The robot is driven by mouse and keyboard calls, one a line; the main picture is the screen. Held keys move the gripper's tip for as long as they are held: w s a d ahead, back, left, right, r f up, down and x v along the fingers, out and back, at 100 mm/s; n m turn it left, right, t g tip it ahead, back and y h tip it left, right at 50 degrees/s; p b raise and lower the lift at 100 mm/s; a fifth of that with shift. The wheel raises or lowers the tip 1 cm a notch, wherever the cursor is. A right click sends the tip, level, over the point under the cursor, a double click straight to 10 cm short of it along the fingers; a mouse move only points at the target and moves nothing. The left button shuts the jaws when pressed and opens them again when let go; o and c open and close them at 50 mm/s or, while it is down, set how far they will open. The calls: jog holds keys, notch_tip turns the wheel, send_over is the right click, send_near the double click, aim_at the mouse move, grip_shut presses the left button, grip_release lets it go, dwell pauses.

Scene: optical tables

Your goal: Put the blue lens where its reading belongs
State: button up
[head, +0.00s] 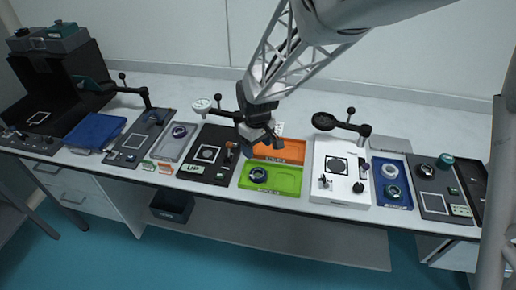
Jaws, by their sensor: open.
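My gripper (262,139) is open over the middle of the bench, above the orange tray (284,152) and partly hiding it. Its jaws appear empty. A round lens with a dark bluish rim (258,175) lies in the left part of the green tray (287,189), below the gripper in the picture. Another bluish round lens (179,131) lies in the grey tray (172,147) on the left. Two more round lenses (393,191) lie in the blue tray (404,203) at right. I cannot tell for certain which lens is the blue one. No reading is legible.
A black board (194,172) with a pale square and a small sign stands left of the green tray. A white instrument (340,190) with knobs stands right of it. Jointed dark arms (340,125) rise behind.

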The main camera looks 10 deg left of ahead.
dwell(0.8)
jog(key=s+d+r+m+t, duration=0.1)
jog(key=s+d+r+m, duration=0.25)
jog(key=d+r, duration=0.45)
jog(key=s+d+r+m, duration=0.2)
jog(key=s+d+r, duration=0.25)
jog(key=d, duration=0.65)
jog(key=s+d+r+m, duration=0.3)
jog(key=s+d, duration=0.3)
jog(key=s, duration=0.2)
jog(key=s+d+r+m+t, duration=0.1)
jog(key=s+d+r+m, duration=0.2)
jog(key=s+d, duration=0.4)
jog(key=shift+s+t, duration=0.3)
jog(key=shift+s, duration=0.55)
